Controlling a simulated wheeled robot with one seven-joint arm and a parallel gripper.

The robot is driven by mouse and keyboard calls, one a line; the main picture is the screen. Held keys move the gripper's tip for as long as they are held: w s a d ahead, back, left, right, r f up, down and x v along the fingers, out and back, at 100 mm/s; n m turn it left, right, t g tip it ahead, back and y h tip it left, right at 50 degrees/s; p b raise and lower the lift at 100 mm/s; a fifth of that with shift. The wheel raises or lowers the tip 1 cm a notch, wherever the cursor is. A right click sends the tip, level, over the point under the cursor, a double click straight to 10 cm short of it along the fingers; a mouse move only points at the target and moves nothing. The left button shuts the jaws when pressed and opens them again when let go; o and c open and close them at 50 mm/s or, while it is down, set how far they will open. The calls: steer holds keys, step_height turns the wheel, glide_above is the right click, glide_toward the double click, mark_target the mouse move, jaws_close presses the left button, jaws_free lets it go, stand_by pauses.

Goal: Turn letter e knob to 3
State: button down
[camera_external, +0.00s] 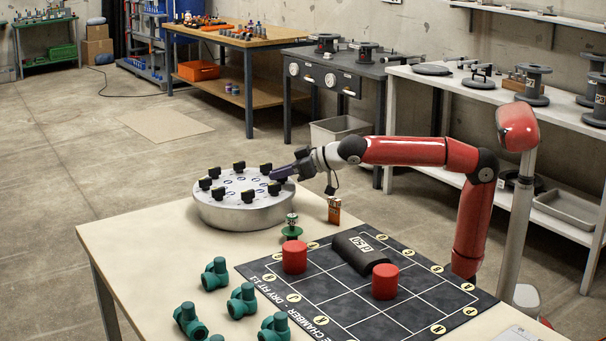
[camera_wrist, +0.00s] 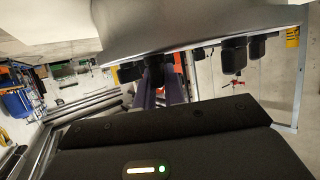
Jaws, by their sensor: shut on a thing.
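The round grey drum (camera_external: 240,216) stands on the table at the back left, with several black knobs around its top. Small labels show there, but the letters and numbers are too small to read. My gripper (camera_external: 275,175) reaches in from the right at the drum's right rim. In the wrist view its purple fingers (camera_wrist: 163,88) are shut on a black knob (camera_wrist: 153,73). The fingers partly hide this knob, and I cannot read its letter or setting. Other black knobs (camera_wrist: 232,60) stand to the right of it in that view, apart from the fingers.
A green-based part (camera_external: 292,228) and an orange-brown block (camera_external: 334,211) stand near the drum. A dark grid mat (camera_external: 395,318) carries red cylinders (camera_external: 294,257) and a black cylinder (camera_external: 360,252). Several green pipe fittings (camera_external: 242,301) lie in front. The table left of the drum is clear.

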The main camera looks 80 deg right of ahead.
steer(key=shift+f, duration=0.1)
steer(key=c, duration=1.5)
jaws_free()
steer(key=v, duration=0.8)
steer(key=shift+o, duration=0.6)
